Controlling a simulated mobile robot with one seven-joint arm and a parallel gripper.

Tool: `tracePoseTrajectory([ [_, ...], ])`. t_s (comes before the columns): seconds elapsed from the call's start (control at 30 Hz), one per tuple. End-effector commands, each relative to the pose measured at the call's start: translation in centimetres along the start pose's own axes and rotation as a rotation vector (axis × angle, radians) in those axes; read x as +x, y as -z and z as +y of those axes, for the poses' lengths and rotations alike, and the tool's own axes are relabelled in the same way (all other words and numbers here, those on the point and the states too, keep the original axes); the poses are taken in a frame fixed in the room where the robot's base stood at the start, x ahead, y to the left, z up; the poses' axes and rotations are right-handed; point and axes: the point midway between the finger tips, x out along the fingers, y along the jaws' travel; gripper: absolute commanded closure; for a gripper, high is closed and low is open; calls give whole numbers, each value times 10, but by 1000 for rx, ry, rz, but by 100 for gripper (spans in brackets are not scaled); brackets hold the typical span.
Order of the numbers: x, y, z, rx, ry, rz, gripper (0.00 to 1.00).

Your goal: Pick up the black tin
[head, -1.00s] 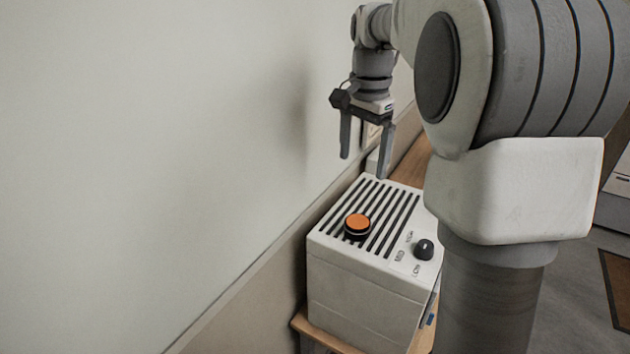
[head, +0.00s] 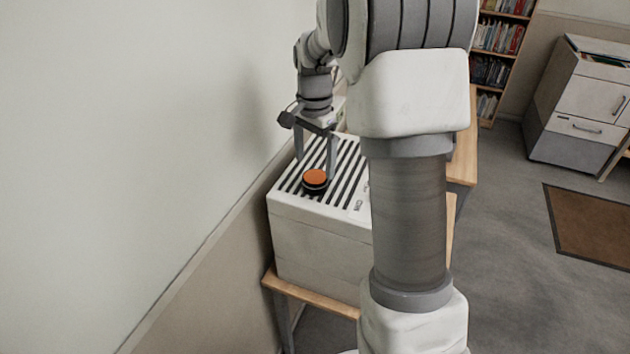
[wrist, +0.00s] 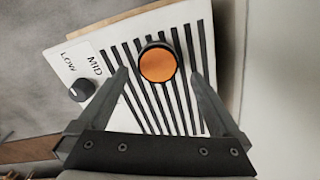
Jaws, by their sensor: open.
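The black tin (head: 315,188) is a short round tin with an orange top. It stands on the slatted top of a white box-shaped unit (head: 318,238). In the wrist view the tin (wrist: 158,64) shows its orange face and black rim, in line with the gap between my fingers. My gripper (head: 315,165) is open and empty, pointing down over the unit close to the tin. In the wrist view the fingers of my gripper (wrist: 160,73) lie either side of the tin, apart from it in the picture. The exact height gap is hard to tell.
The unit stands on a wooden table (head: 318,303) against the wall (head: 130,130). A dark knob (wrist: 81,90) sits on the unit's top. A bookshelf (head: 497,60), a cabinet (head: 580,95) and a brown mat (head: 595,225) are to the right, with open floor between.

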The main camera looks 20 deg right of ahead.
Motion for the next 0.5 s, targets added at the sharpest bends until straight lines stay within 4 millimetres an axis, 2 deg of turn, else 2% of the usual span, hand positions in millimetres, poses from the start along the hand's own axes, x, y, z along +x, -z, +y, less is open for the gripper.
tracePoseTrajectory([
  [0.3,42,-2,4,0,-3,-2,0],
  [0.5,52,-2,3,0,0,-1,0],
])
